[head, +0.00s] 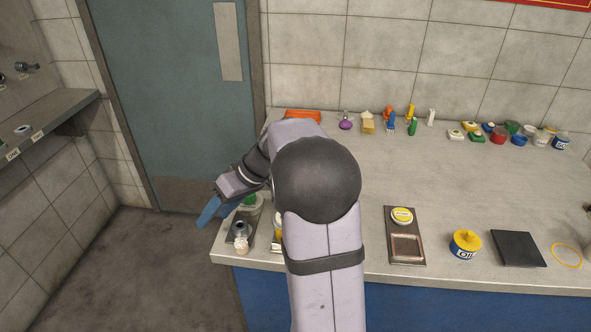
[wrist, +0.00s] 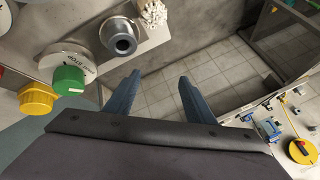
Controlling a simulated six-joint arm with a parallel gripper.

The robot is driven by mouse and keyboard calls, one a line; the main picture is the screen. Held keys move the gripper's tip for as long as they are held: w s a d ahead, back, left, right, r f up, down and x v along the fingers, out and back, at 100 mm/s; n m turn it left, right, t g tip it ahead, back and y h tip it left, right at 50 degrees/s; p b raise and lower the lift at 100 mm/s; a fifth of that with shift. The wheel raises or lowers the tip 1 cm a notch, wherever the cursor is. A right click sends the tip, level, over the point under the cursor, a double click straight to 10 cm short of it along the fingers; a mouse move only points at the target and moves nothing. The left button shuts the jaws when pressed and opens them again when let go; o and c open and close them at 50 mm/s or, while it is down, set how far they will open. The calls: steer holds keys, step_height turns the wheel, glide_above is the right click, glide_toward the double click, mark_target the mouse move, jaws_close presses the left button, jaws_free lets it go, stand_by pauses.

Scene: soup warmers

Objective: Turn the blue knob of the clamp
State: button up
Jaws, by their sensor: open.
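I cannot surely identify the clamp or its blue knob. Small blue pieces, possibly clamp parts, lie on a light surface at the right of the wrist view; one blue piece (wrist: 270,127) is too small to make out. In the head view my gripper (head: 208,212) hangs just past the counter's left end, left of a grey metal cylinder (head: 240,230). That cylinder also shows in the wrist view (wrist: 121,40). My arm hides part of the counter.
Beside the cylinder are a green knob (wrist: 69,80) on a white "STOP" base, a yellow knob (wrist: 37,98) and a pale knobbly thing (wrist: 152,14). A yellow disc (wrist: 304,151) lies at right. A wall shelf (head: 40,120) stands left; open floor (head: 130,270) lies between.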

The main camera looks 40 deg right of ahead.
steer(key=s+d+r+n+h+p, duration=0.1)
steer(key=s+d+p, duration=0.1)
steer(key=d+p, duration=0.35)
steer(key=s+d+r+n+h+p, duration=0.1)
steer(key=s+d+r+n+p, duration=0.1)
steer(key=d, duration=0.7)
steer(key=s+d+r+n+h+p, duration=0.1)
steer(key=s+d+h+p, duration=0.15)
steer(key=d, duration=0.45)
steer(key=shift+g+y, duration=0.3)
steer(key=shift+y, duration=0.15)
steer(key=shift+p+x, duration=1.35)
steer(key=shift+x, duration=2.05)
steer(key=shift+d, duration=0.15)
steer(key=shift+c, duration=0.3)
steer(key=c, duration=1)
